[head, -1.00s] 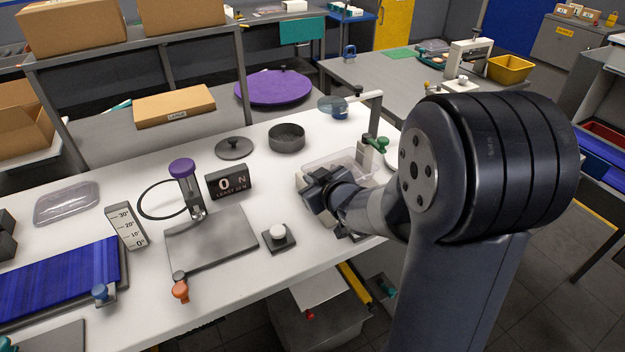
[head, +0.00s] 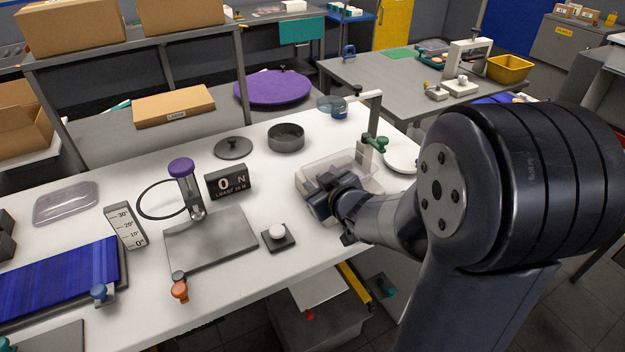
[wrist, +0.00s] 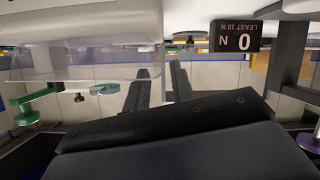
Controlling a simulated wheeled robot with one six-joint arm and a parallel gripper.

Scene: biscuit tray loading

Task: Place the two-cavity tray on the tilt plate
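A clear plastic tray (head: 312,164) sits at the right part of the white bench; my gripper hides part of it, and I cannot make out its cavities. My gripper (head: 322,192) is low over its near left part. In the wrist view the fingers (wrist: 160,88) stand apart with a gap, and the clear tray (wrist: 80,66) edge passes close to their tips. I see nothing clamped between them. The flat grey tilt plate (head: 212,240) lies at the bench's middle, left of my gripper, with an angle scale (head: 125,228) beside it and an orange knob (head: 180,290) at its front corner.
A force display (head: 229,183) reading 0 N and a purple-topped post (head: 182,168) stand behind the plate. A white button on a dark base (head: 278,236) lies between plate and tray. Another clear tray (head: 66,204) lies far left. A green-knobbed post (head: 375,143) rises behind the tray.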

